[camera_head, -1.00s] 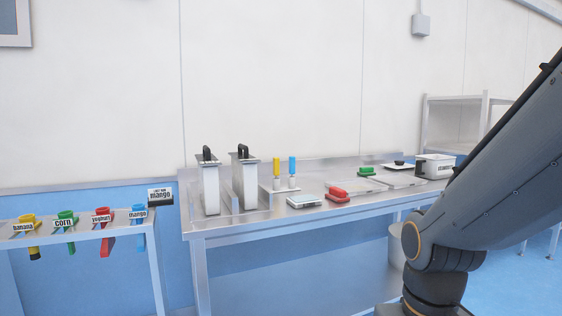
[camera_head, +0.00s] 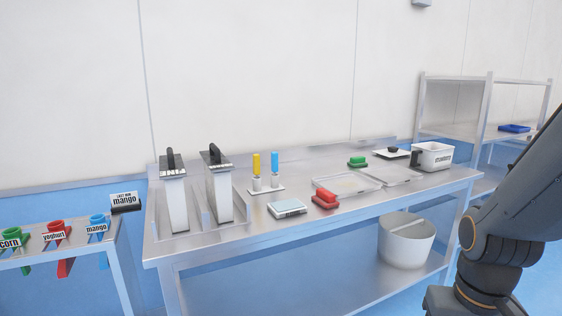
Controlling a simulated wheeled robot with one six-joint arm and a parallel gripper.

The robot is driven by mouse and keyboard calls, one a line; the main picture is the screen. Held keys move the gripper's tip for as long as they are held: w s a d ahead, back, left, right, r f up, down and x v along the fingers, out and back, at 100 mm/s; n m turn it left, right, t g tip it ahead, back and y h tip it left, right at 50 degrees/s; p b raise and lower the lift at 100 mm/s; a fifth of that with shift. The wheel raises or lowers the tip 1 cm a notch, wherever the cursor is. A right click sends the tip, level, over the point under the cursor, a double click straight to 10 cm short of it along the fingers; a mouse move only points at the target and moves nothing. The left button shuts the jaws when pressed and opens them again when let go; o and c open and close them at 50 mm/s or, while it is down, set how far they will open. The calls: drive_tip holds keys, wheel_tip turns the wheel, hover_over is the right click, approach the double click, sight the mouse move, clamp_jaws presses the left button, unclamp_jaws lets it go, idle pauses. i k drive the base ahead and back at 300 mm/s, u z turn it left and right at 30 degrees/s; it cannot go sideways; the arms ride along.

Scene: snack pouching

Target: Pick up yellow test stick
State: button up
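The yellow test stick (camera_head: 256,165) stands upright in a small white holder (camera_head: 266,191) on the steel table. A blue test stick (camera_head: 275,164) stands upright just to its right in the same holder. Both have pale lower parts. Part of my dark grey arm shows at the right edge of the view, well apart from the sticks. My gripper is outside the view.
Two tall metal containers with black handles (camera_head: 217,191) stand left of the sticks. A scale (camera_head: 287,208), a red brush-like item (camera_head: 325,199) and a tray (camera_head: 347,184) lie right. A white bin (camera_head: 406,241) sits on the lower shelf. Labelled funnels (camera_head: 57,233) hang at left.

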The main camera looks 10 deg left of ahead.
sight(255, 157)
drive_tip(key=u, duration=0.1)
drive_tip(key=i, duration=0.95)
drive_tip(key=u, duration=0.35)
